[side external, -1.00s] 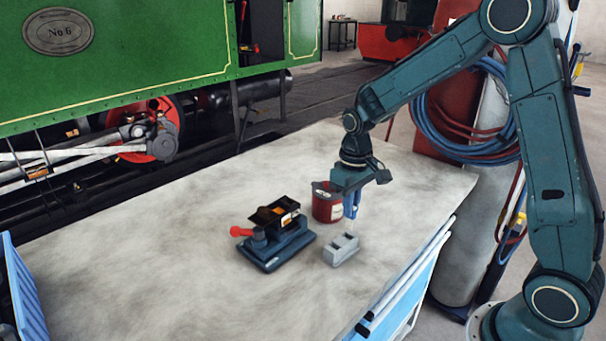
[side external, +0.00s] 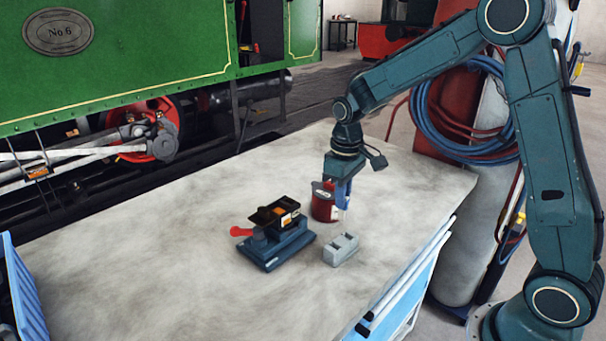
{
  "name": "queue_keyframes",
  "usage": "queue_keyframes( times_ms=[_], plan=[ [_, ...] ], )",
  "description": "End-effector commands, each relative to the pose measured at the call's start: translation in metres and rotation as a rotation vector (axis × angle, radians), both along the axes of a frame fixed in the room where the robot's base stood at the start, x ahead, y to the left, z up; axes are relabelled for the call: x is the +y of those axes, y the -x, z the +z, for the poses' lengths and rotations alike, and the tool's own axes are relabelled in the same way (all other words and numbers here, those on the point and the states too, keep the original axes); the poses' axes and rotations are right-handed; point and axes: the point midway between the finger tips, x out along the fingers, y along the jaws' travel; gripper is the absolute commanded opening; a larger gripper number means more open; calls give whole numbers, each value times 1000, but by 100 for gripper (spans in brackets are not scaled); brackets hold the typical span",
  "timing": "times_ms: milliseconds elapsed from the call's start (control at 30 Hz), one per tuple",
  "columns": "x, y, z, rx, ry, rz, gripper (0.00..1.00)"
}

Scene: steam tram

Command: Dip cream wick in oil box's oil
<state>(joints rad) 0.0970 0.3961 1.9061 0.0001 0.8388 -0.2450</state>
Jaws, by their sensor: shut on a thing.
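My gripper (side external: 343,198) has blue fingers pointing down, shut on the cream wick (side external: 346,215). Only a small pale end of the wick shows below the fingertips; the rest is hidden. The gripper is above the bench, just behind the grey block and at the right edge of the red can in the picture. The oil box (side external: 275,213) seems to be the dark box with orange-brown parts, on a blue vise to the left of my gripper. The oil inside cannot be made out. The wick is apart from this box.
The blue vise (side external: 283,248) has a red handle (side external: 241,232). A grey block with two recesses (side external: 341,250) stands to its right. The red can (side external: 322,205) stands behind. The left of the bench (side external: 150,255) is clear.

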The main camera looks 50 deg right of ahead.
Motion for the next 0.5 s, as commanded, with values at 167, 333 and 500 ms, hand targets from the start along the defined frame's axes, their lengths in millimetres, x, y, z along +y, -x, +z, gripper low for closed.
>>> queue_keyframes(
  times_ms=[167,333,500],
  plan=[
    [10,-22,9,-1,0,200,0],
    [21,-43,20,-1,1,419,0],
    [34,-62,31,-1,1,638,0]
  ],
)
